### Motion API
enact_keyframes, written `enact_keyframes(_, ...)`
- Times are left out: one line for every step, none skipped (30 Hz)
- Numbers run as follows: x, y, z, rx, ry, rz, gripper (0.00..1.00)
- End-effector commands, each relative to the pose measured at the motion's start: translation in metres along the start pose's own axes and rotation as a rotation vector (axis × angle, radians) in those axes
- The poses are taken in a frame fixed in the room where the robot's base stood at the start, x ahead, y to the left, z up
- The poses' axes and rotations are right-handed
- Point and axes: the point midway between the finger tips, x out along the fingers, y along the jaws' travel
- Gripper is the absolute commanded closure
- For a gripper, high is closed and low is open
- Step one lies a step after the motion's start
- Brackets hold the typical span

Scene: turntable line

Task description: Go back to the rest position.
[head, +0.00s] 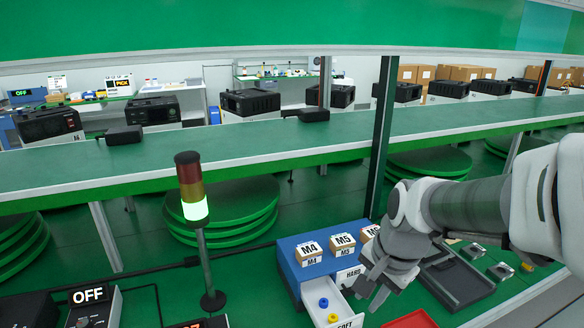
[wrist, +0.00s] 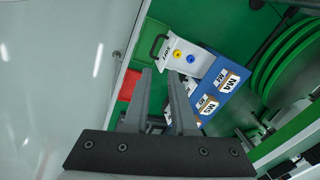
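My gripper (head: 370,296) hangs at the end of my arm, at the right of the blue drawer cabinet (head: 290,268) and close to its open drawer (head: 340,314) in the head view. In the wrist view the two fingers of my gripper (wrist: 160,74) stand apart with nothing between them, so it is open and empty. The open white drawer, labelled SOFT, holds a blue ring (head: 323,302) and a yellow ring (head: 332,318). Both also show in the wrist view, beyond the fingertips.
Boxes labelled M4 (head: 309,253), M5 and M6 stand on the cabinet. A dark tray (head: 458,283) and small metal parts (head: 500,271) lie to the right. A signal lamp (head: 191,187), lit at the bottom, stands left. A long green shelf (head: 250,146) runs behind.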

Motion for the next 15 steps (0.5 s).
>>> enact_keyframes(-0.016, 0.003, 0.007, -0.083, 0.017, -0.025, 0.75)
enact_keyframes(-0.023, 0.004, 0.011, -0.135, 0.026, -0.035, 0.75)
enact_keyframes(-0.032, 0.007, 0.016, -0.205, 0.039, -0.047, 0.75)
enact_keyframes(-0.039, 0.009, 0.020, -0.255, 0.051, -0.054, 0.75)
enact_keyframes(-0.045, 0.012, 0.024, -0.308, 0.063, -0.060, 0.75)
enact_keyframes(-0.053, 0.015, 0.029, -0.377, 0.081, -0.067, 0.75)
enact_keyframes(-0.059, 0.018, 0.033, -0.429, 0.096, -0.071, 0.75)
enact_keyframes(-0.065, 0.021, 0.037, -0.480, 0.110, -0.074, 0.75)
enact_keyframes(-0.072, 0.025, 0.042, -0.546, 0.132, -0.076, 0.75)
enact_keyframes(-0.076, 0.028, 0.045, -0.594, 0.148, -0.076, 0.75)
enact_keyframes(-0.081, 0.031, 0.049, -0.640, 0.163, -0.074, 0.75)
enact_keyframes(-0.086, 0.035, 0.053, -0.697, 0.182, -0.071, 0.75)
enact_keyframes(-0.089, 0.038, 0.056, -0.735, 0.197, -0.068, 0.75)
enact_keyframes(-0.091, 0.040, 0.058, -0.770, 0.209, -0.064, 0.75)
enact_keyframes(-0.095, 0.043, 0.061, -0.813, 0.224, -0.059, 0.75)
